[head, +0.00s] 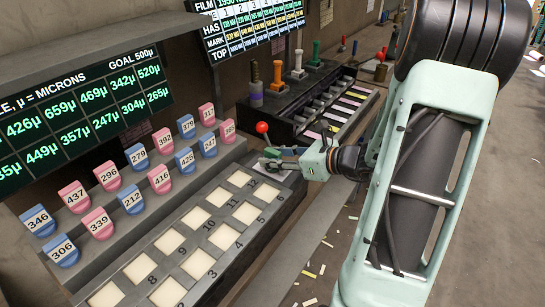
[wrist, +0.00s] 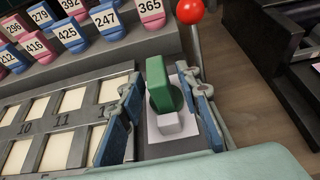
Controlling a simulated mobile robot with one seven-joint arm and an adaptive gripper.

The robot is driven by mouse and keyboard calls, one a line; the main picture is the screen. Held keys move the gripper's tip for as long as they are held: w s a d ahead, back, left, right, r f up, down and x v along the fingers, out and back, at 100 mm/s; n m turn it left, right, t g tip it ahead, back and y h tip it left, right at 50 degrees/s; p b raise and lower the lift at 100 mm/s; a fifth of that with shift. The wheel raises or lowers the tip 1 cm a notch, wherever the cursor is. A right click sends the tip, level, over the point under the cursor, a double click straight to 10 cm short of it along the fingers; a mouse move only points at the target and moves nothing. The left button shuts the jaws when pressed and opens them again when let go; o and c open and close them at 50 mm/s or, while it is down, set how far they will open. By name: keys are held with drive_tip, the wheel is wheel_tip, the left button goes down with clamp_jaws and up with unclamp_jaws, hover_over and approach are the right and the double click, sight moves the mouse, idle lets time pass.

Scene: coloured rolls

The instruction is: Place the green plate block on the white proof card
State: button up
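The green plate block (wrist: 159,74) stands upright between the blue-padded fingers of my gripper (wrist: 162,92) in the wrist view. The fingers are spread, with a visible gap at the left of the block; at the right the gap is narrow. A small pale block (wrist: 170,123) sits right in front of the green block. Both are over the white proof card (wrist: 155,131), partly hidden by them. Whether the green block touches the card cannot be told. In the head view my gripper (head: 277,160) is low at the far end of the numbered tray, its fingers small and partly hidden.
A red-knobbed lever (head: 262,128) rises close behind my gripper. The tray (head: 226,262) has several pale numbered pads. Blue and pink numbered tags (head: 132,200) stand on steps at the left. A dark rack with coloured handles (head: 318,108) stands beyond.

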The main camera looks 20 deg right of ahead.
drive_tip(key=v, duration=1.1)
drive_tip(key=shift+s+d, duration=0.15)
